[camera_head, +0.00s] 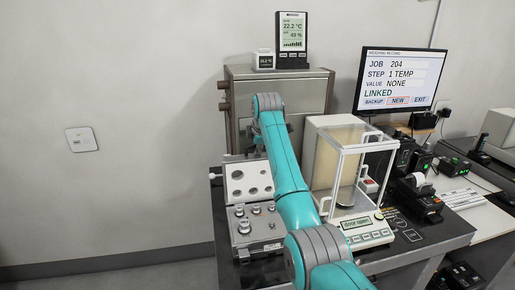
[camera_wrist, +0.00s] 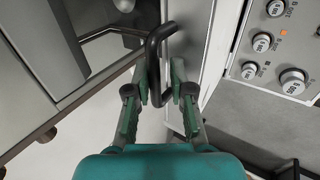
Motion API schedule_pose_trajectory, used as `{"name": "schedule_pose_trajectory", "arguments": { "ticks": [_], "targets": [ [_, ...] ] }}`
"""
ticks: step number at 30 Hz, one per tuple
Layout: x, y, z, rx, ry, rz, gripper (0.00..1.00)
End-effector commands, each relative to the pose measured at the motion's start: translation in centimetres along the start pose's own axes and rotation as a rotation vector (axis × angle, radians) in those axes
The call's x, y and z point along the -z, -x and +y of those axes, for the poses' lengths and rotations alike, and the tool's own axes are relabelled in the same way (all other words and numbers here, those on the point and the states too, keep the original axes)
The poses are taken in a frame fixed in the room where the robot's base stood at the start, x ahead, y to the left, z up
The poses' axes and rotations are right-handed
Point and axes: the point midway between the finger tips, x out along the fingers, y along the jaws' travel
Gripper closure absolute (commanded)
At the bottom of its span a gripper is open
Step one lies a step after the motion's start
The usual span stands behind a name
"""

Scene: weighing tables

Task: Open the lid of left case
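The left case (camera_head: 256,248) stands on the dark table, left of the balance, with weights in its top. A pale panel with round holes (camera_head: 238,200), which looks like its raised lid, stands at its back. In the wrist view, the case's weight tray (camera_wrist: 250,50) is at right, beside a pale panel seen edge-on (camera_wrist: 207,50). My gripper (camera_wrist: 160,68) is open, with its fingers either side of a dark bent bar handle (camera_wrist: 153,55). I cannot tell whether they touch it, or what it is fixed to.
A glass-walled balance (camera_head: 360,238) stands close on the right of my arm. A grey metal cabinet (camera_head: 310,95) is behind. A monitor (camera_head: 400,78), a printer (camera_head: 420,198) and other devices fill the right. The floor at left is free.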

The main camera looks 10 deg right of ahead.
Motion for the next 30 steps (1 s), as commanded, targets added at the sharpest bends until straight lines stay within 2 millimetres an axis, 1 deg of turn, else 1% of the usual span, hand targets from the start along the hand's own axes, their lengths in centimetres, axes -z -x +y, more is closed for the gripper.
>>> {"name": "schedule_pose_trajectory", "arguments": {
  "ticks": [5,8,11,18,21,24,27,30],
  "targets": [
    [0.0,0.2,0.0,0.001,0.000,0.000,0.78],
    [0.0,1.0,0.0,-0.001,0.000,0.000,0.78],
    [0.0,2.5,0.1,-0.003,0.000,0.000,0.78],
    [0.0,7.4,0.1,-0.004,0.000,0.000,0.78],
    [0.0,9.1,0.0,-0.002,0.000,0.000,0.78],
    [0.0,10.4,0.0,-0.001,0.000,0.000,0.78],
    [0.0,11.4,0.0,-0.001,0.000,0.000,0.78],
    [0.0,11.8,0.0,0.000,0.000,0.000,0.78]
  ]
}}
